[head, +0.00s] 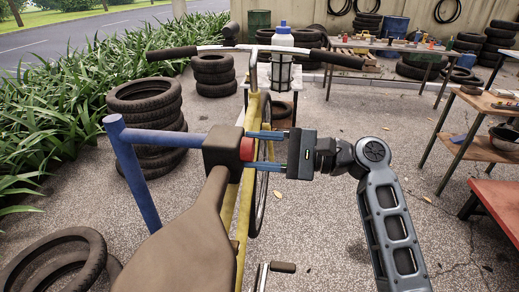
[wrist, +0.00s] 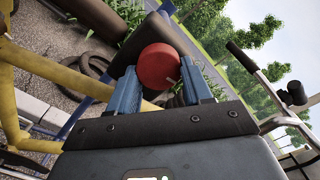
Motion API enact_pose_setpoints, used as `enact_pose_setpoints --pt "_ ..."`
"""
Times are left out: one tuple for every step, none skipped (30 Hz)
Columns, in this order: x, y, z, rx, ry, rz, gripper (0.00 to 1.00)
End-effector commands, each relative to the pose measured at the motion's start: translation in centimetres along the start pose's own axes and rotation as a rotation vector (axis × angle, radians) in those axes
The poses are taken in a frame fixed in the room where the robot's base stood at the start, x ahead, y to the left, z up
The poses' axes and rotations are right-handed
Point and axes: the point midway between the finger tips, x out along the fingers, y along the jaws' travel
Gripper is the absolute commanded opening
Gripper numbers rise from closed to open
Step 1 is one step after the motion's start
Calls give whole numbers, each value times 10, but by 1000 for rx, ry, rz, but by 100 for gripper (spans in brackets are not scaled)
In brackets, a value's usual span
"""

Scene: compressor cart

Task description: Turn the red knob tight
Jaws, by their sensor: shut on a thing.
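The red knob (head: 247,149) sits on the right side of a dark clamp block on a blue repair stand. It shows in the wrist view as a round red disc (wrist: 159,66) against the dark block (wrist: 148,40). My gripper (head: 264,151) reaches in from the right, with one blue finger above the knob and one below. It is shut on the knob. In the wrist view its two blue fingers (wrist: 160,90) lie on either side of the knob. The fingertips' contact faces are partly hidden behind the knob.
The blue stand post (head: 134,175) is left of the block (head: 222,150). A yellow bicycle frame (head: 229,215) with a brown saddle (head: 190,222) and wide handlebars (head: 180,53) is close by. Tyre stacks (head: 148,110) stand at the left. Wooden tables (head: 478,152) are at the right.

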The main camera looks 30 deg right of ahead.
Motion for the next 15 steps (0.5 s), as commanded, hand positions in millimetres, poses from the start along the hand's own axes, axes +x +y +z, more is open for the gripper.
enact_pose_setpoints --pt "0 0 0 0 0 1 25" --pt "0 0 0 0 0 1 22" --pt "0 0 0 0 0 1 19" --pt "0 0 0 0 0 1 19" --pt "0 0 0 0 0 1 19" --pt "0 0 0 -2 0 1 19" --pt "0 1 0 -4 0 1 19" --pt "0 1 0 -7 0 1 19" --pt "0 1 0 -13 0 1 19" --pt "0 1 0 -19 0 1 19" --pt "0 1 0 -27 0 1 19" --pt "0 1 -1 -39 0 1 19" --pt "0 1 -1 -50 0 1 19" --pt "0 1 -1 -64 -1 1 19" --pt "0 2 -1 -83 -1 1 19"
